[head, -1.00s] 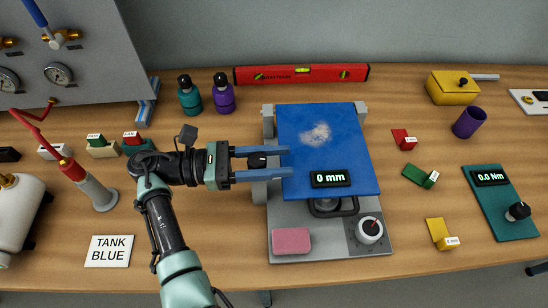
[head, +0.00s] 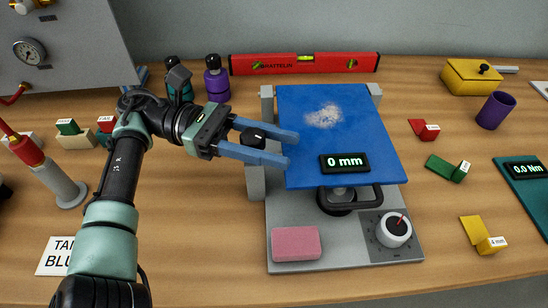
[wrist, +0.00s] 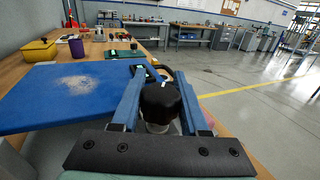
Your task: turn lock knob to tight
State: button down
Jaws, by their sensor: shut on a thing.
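The lock knob is a black, ridged knob (head: 253,137) with a white mark on top. It sits on the left side of the grey test stand, beside the blue board (head: 345,125). My gripper (head: 291,149) comes from the left with its two blue fingers on either side of the knob, shut on it. The fingertips reach to the board's left edge. I cannot read a tight mark.
A display on the board reads 0 mm (head: 344,163). Two bottles (head: 217,80) stand behind my arm. Coloured blocks (head: 447,168) lie to the right.

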jog(key=shift+s+f+m+g+b, duration=0.1)
jog(key=shift+m+g+b, duration=0.2)
jog(key=shift+g+b, duration=0.15)
jog(key=shift+c, duration=2.1)
grip_release()
